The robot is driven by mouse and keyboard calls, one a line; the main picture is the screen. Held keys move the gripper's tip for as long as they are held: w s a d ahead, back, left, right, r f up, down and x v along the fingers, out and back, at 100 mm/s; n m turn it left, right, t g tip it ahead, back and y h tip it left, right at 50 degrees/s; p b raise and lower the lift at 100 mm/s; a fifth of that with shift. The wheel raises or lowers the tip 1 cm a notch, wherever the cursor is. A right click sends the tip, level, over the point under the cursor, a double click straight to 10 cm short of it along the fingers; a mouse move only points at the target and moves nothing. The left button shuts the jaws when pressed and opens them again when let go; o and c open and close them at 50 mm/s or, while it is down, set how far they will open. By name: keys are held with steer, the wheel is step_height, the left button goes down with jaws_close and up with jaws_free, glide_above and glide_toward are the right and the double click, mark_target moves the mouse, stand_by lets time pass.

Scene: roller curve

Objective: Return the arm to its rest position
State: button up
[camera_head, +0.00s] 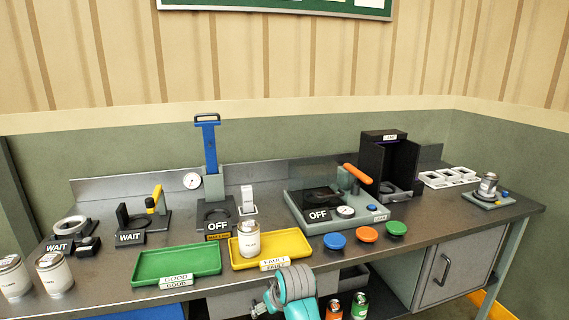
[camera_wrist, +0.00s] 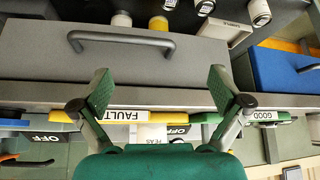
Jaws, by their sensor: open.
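My arm (camera_head: 291,290) shows at the bottom centre of the head view, in front of the bench's front edge. Only its teal and grey upper part is in that picture; the gripper is out of frame there. In the wrist view my gripper (camera_wrist: 160,90) is open, its two green-padded fingers wide apart with nothing between them. Beyond the fingers are a grey drawer front with a dark handle (camera_wrist: 122,41) and the bench edge. The wrist picture appears upside down, with the FAULT label (camera_wrist: 122,115) and GOOD label (camera_wrist: 270,116) inverted.
A yellow FAULT tray (camera_head: 297,250) holds one can (camera_head: 249,240); the green GOOD tray (camera_head: 178,264) is empty. Two cans (camera_head: 54,275) stand at the far left. Cans (camera_head: 359,306) stand below the bench.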

steer(key=s+d+f+m+t, duration=0.1)
steer(key=s+d+f, duration=0.3)
steer(key=s+f, duration=0.25)
steer(key=s+d+f+m+t, duration=0.1)
steer(key=s+d+f, duration=0.35)
steer(key=f, duration=0.35)
steer(key=s+d+f+m+t+h, duration=0.1)
steer(key=s+d+f, duration=0.2)
steer(key=s, duration=0.5)
steer(key=s+d+f+t, duration=0.2)
steer(key=s+d, duration=0.1)
steer(key=s, duration=0.5)
steer(key=s+d+r+m+t, duration=0.15)
steer(key=s+d, duration=0.25)
steer(key=s, duration=0.6)
steer(key=s+d+r+m+t+h, duration=0.1)
steer(key=s+d+r+t+h, duration=0.1)
steer(key=s+r, duration=1.5)
steer(key=s+d, duration=0.1)
steer(key=s, duration=0.2)
steer(key=shift+d+r+t, duration=0.2)
steer(key=shift+r+t, duration=0.1)
steer(key=shift+t, duration=0.05)
